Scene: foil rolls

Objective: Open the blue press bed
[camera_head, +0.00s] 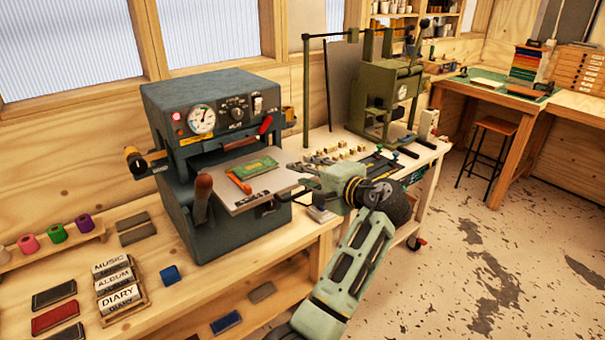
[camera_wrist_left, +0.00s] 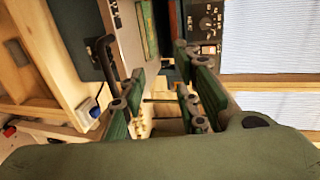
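The blue press (camera_head: 215,120) is a dark blue-grey machine with a dial and an orange-brown lever knob. Its grey bed plate (camera_head: 245,198) sticks out of the front opening, with a green book (camera_head: 258,168) and an orange-handled tool on it. A black handle (camera_head: 266,208) is on the bed's front edge; it shows in the left wrist view (camera_wrist_left: 103,55) beside one finger. My left gripper (camera_head: 302,190) is at the bed's right front corner, its fingers (camera_wrist_left: 158,100) spread and empty. I cannot tell whether a finger touches the handle. My right gripper is out of view.
A green press (camera_head: 385,95) stands on a cart to the right, with small blocks beside it. The wooden bench holds coloured rolls (camera_head: 57,232) and a label rack (camera_head: 120,285) at left. Open floor (camera_head: 500,240) lies to the right.

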